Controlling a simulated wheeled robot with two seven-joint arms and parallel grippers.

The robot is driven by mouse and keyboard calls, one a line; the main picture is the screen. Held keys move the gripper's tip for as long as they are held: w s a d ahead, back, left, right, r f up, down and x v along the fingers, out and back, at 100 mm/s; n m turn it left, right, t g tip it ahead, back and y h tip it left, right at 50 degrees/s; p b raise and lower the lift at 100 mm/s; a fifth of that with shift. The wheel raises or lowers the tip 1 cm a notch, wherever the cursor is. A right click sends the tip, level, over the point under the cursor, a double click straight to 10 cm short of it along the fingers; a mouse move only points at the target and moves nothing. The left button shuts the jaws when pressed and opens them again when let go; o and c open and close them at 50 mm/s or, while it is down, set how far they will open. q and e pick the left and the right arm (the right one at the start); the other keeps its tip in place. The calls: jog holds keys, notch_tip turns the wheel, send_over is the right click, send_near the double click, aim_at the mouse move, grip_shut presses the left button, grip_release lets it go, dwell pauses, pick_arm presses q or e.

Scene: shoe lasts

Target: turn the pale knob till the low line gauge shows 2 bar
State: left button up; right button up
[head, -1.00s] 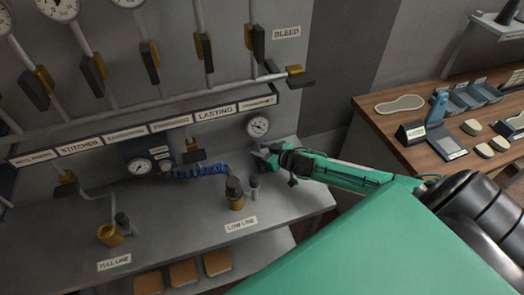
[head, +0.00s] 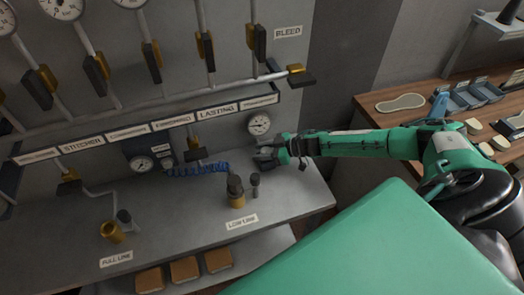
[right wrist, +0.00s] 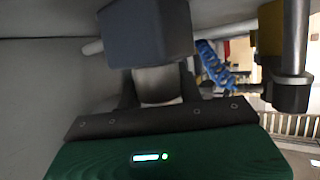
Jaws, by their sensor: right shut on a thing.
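In the right wrist view, the pale knob (right wrist: 157,84) sits under a dark blue block (right wrist: 150,33), between the fingers of my right gripper (right wrist: 158,98). My right gripper is shut on the pale knob. In the head view, my right gripper (head: 264,158) is at the panel, just below a round white gauge (head: 259,124); the knob is hidden there. This gauge is probably the low line gauge, but its reading is too small to tell. My left gripper is not in view.
A "LOW LINE" label (head: 242,221) lies on the grey shelf by a brass fitting (head: 236,201). A blue coiled hose (head: 198,169) runs along the panel. Valve levers hang above. A wooden bench (head: 400,95) with trays stands at the right.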

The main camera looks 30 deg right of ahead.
jog(key=shift+n+y, duration=0.3)
jog(key=o, duration=1)
jog(key=shift+s+d, duration=0.2)
jog(key=shift+d, duration=0.05)
jog(key=b+v, duration=0.4)
jog(key=v, duration=0.9)
jog(key=shift+r+b, duration=0.3)
jog(key=shift+r, duration=0.05)
jog(key=shift+w, duration=0.1)
jog(key=shift+d, duration=0.1)
